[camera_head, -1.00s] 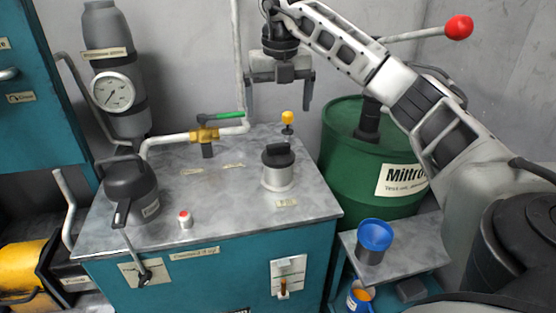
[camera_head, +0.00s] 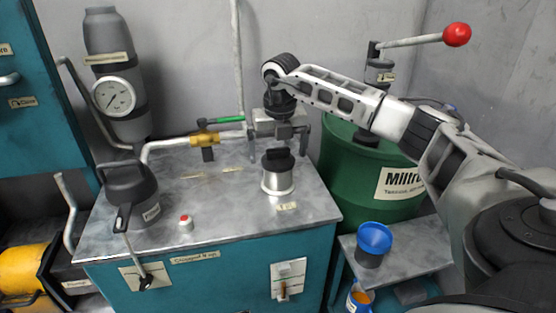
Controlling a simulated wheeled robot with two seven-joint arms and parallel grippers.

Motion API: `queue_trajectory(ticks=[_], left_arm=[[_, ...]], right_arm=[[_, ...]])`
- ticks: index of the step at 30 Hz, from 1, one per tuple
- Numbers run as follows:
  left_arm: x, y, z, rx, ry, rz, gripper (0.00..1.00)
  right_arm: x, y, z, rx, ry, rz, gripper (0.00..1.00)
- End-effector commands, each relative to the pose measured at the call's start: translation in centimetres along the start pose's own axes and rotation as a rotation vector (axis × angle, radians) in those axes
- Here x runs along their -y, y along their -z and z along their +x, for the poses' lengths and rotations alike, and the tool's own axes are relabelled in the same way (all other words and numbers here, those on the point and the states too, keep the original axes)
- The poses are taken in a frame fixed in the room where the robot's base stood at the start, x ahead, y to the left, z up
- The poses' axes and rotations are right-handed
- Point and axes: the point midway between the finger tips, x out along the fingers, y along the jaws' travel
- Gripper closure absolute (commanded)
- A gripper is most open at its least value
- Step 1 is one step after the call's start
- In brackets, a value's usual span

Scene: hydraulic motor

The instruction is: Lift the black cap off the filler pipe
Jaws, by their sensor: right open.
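The black cap (camera_head: 278,159) sits on the short silver filler pipe (camera_head: 277,183), which stands upright on the grey metal top of the teal cabinet. My right gripper (camera_head: 279,152) points down at the cap from above and behind. Its two fingers are spread wide, one to the left and one to the right of the cap. I cannot tell whether either finger touches the cap. My left gripper is not in view.
A dark kettle-like can (camera_head: 132,194) and a small red-topped button (camera_head: 186,222) stand on the cabinet top (camera_head: 235,215). A brass valve with a green lever (camera_head: 205,138) is behind.

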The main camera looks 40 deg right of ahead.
Motion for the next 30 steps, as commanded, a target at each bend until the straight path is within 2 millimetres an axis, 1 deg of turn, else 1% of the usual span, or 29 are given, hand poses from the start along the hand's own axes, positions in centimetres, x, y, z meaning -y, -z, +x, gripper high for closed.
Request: queue_trajectory(ticks=[2,3,5,6,8,9,17,22,26,27,29,30], left_arm=[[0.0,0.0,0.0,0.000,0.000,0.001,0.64],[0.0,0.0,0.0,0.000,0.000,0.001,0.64],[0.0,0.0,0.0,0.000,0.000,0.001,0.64],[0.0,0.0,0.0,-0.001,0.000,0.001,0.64],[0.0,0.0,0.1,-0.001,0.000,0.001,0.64],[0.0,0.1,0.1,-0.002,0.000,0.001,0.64],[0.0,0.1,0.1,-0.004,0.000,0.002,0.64],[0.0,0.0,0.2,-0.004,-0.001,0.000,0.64],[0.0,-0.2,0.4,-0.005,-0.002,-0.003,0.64],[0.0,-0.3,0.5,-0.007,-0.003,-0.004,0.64],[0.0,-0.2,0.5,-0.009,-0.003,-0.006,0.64],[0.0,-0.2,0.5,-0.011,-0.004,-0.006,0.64]], right_arm=[[0.0,0.0,0.0,0.000,0.000,0.000,0.01],[0.0,0.0,0.0,0.000,0.000,0.000,0.04],[0.0,0.0,0.0,0.000,0.000,0.000,0.21],[0.0,0.0,0.0,0.000,0.000,-0.001,0.32],[0.0,0.0,0.0,0.000,0.000,-0.001,0.48],[0.0,0.0,0.0,0.000,0.000,-0.001,0.50],[0.0,0.0,-0.1,0.000,-0.001,-0.001,0.50],[-0.1,-0.2,-0.9,0.002,-0.002,0.000,0.50],[-0.1,-0.4,-2.5,0.004,-0.004,-0.001,0.50],[-0.1,-0.5,-3.2,0.004,-0.004,-0.001,0.50],[-0.5,0.3,-4.3,0.003,-0.004,-0.005,0.50],[-0.8,0.8,-5.2,0.005,-0.003,-0.005,0.50]])
